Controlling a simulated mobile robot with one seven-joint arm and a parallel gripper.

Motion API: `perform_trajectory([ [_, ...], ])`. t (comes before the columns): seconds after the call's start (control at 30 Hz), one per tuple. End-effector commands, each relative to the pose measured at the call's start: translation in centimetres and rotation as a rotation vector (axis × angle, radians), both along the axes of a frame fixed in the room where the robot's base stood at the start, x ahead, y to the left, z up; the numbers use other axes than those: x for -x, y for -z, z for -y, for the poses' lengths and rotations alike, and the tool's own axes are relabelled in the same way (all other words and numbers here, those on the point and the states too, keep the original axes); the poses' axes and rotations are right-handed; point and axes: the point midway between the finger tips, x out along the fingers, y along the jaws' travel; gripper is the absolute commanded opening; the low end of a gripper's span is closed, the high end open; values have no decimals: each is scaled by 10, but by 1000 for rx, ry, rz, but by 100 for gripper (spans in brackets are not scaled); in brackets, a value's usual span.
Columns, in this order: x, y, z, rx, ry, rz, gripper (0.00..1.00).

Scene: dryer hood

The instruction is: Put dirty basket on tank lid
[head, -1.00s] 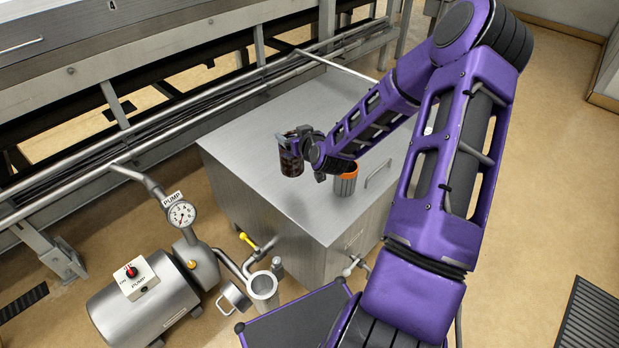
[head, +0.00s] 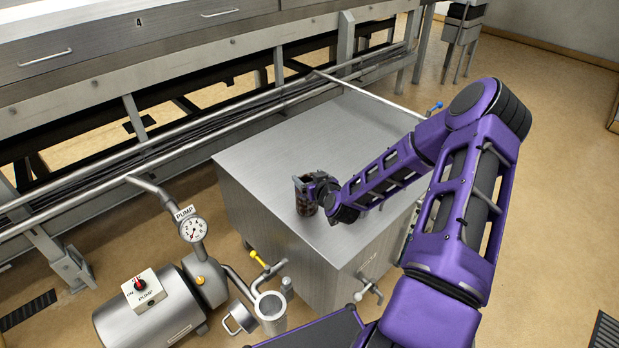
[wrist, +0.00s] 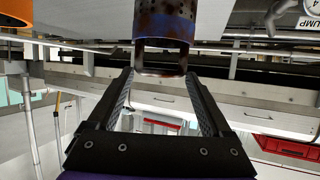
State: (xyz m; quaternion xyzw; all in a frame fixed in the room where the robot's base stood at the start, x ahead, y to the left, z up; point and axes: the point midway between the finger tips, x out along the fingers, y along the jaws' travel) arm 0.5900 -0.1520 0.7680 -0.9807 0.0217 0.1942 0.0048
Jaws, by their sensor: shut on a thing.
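The dirty basket (head: 306,199) is a small dark brown, stained, perforated cylinder. It is upright at the tank lid (head: 270,150), a flat grey metal top, near its front left part. I cannot tell whether its bottom touches the lid. My gripper (head: 322,184) is shut on the basket's upper part, from the right in the head view. In the wrist view, which looks upside down, the rusty basket (wrist: 165,22) hangs at the tips of my gripper (wrist: 161,74), with its handle between the fingers.
An orange-rimmed container (wrist: 14,18) shows at the wrist view's corner; my arm hides it in the head view. Pipes (head: 200,133) run along the machine behind the tank. A pump (head: 150,305) and yellow-handled valve (head: 258,258) stand front left. The lid's back is clear.

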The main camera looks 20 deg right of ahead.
Motion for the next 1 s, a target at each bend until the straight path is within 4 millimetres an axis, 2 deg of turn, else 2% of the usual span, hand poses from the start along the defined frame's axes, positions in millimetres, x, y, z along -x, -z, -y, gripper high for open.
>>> perform_trajectory([
  [0.03,0,3,0,1,0,1,0],
  [0.07,0,3,0,0,0,0,85],
  [0.13,0,2,0,0,0,-1,98],
  [0.5,2,-4,0,0,0,0,100],
  [1.0,92,-40,-4,0,1,-1,100],
])
